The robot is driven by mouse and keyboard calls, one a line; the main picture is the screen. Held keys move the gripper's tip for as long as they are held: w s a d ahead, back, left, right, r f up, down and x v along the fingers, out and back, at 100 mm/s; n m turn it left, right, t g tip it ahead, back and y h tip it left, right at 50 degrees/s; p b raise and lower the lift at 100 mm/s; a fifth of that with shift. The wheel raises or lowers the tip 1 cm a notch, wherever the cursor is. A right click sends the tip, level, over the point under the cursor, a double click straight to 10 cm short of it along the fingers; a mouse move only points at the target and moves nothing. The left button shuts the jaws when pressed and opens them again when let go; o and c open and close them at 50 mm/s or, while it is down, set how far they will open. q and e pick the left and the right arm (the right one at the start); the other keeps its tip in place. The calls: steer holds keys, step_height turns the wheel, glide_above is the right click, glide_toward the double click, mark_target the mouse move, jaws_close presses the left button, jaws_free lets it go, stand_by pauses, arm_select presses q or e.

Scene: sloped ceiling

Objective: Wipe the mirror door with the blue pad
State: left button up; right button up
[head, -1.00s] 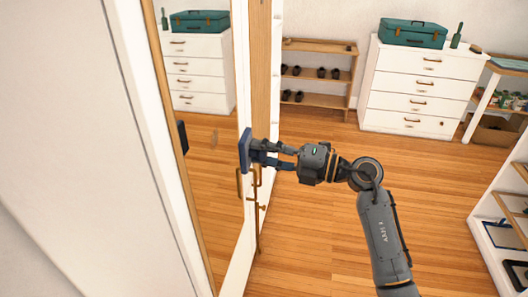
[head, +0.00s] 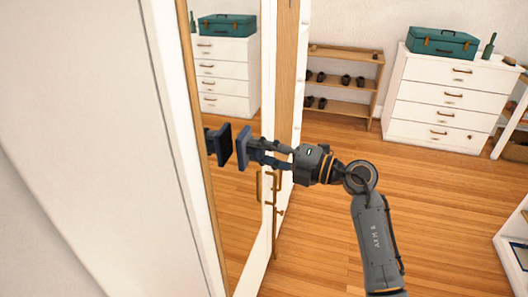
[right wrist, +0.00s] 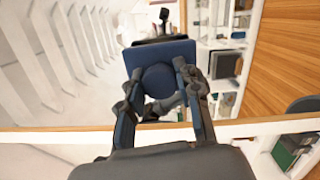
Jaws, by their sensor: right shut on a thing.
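The mirror door (head: 228,190) stands upright at the left, its glass edged by a wooden strip and a white frame. It reflects the dresser, the floor and the pad. The blue pad (head: 243,147) is upright in front of the glass, close to its dark reflection, with a narrow gap between them. My right gripper (head: 264,152) reaches in from the right and is shut on the back of the pad. In the right wrist view the blue pad (right wrist: 160,52) has a round grip between the fingers, and its wiping face is hidden. My left gripper is not in view.
Brass handles (head: 270,187) stick out by the door edge, just below my gripper. A shoe rack (head: 345,72) and a white dresser (head: 448,95) with a green case (head: 443,42) stand along the back wall. The wooden floor between is clear.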

steer(key=shift+p+x, duration=0.3)
steer(key=shift+x, duration=0.8)
stand_by(0.4)
steer(key=p, duration=0.2)
steer(key=shift+w+r+p, duration=0.15)
steer(key=shift+p, duration=0.25)
steer(key=shift+s+a, duration=0.1)
steer(key=shift+s, duration=0.2)
stand_by(0.6)
steer(key=p+v, duration=0.1)
steer(key=v, duration=0.5)
steer(key=shift+w, duration=0.35)
